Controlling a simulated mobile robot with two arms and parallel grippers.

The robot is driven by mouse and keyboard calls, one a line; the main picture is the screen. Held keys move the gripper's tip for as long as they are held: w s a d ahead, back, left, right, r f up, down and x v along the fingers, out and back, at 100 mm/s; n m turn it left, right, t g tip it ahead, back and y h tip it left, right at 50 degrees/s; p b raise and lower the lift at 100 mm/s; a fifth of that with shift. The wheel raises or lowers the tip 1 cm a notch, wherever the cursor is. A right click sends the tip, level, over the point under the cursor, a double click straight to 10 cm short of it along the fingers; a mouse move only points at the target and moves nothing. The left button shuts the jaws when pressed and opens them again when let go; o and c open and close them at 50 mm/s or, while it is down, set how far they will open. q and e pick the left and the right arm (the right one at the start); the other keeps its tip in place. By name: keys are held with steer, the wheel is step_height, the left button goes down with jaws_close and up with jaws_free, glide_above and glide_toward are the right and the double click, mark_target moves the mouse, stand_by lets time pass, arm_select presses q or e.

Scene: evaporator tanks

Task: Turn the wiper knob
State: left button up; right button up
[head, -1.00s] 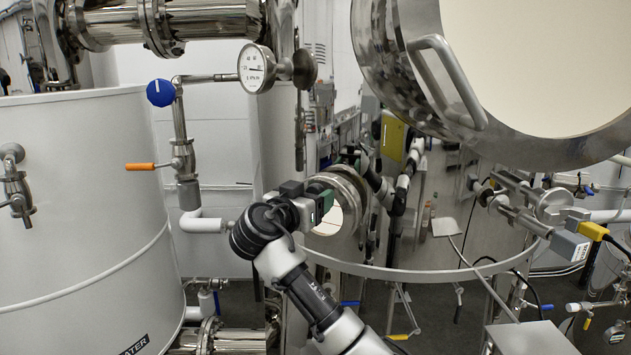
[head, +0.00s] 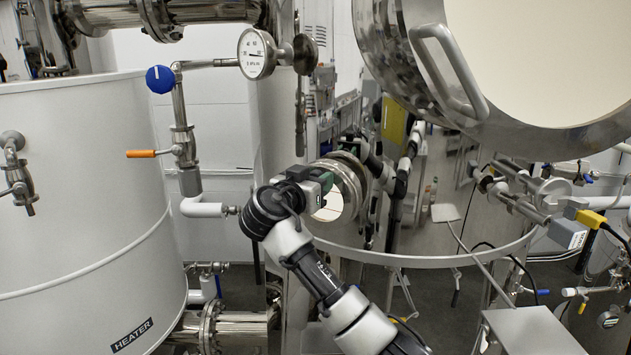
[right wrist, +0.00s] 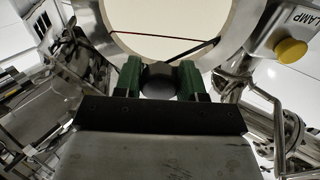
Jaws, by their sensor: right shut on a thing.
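The wiper knob (right wrist: 160,79) is a dark round piece in front of a round, bright sight glass (right wrist: 165,18) in the right wrist view. My right gripper (right wrist: 160,82) has its two green fingers on either side of the knob and is shut on it. A thin red and dark wiper line (right wrist: 150,36) crosses the glass behind. In the head view my right gripper (head: 328,182) is at the steel-ringed sight glass (head: 333,206) on the polished tank, and it hides the knob there. My left gripper is not in view.
A yellow knob (right wrist: 290,50) sits beside a LAMP label. The large open steel hatch (head: 455,75) hangs above right. A pressure gauge (head: 257,54), a blue knob (head: 160,79) and an orange valve handle (head: 141,153) stand left of the arm. A white heater tank (head: 75,220) fills the left.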

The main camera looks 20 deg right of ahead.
steer(key=shift+f+n+b, duration=0.15)
steer(key=shift+n+b, duration=0.55)
steer(key=shift+n, duration=0.2)
steer(key=shift+n+b, duration=0.45)
steer(key=shift+n, duration=0.35)
steer(key=n, duration=0.2)
steer(key=shift+n+b, duration=0.35)
steer(key=shift+n, duration=0.05)
steer(key=n, duration=0.2)
steer(key=shift+n, duration=0.4)
steer(key=n, duration=0.3)
steer(key=shift+r+n, duration=0.25)
steer(key=shift+n, duration=0.05)
steer(key=n+p, duration=0.2)
steer(key=n, duration=0.2)
steer(key=shift+d+n, duration=0.1)
steer(key=shift+n, duration=0.2)
steer(key=shift+n+p, duration=0.5)
steer(key=shift+n, duration=1.8)
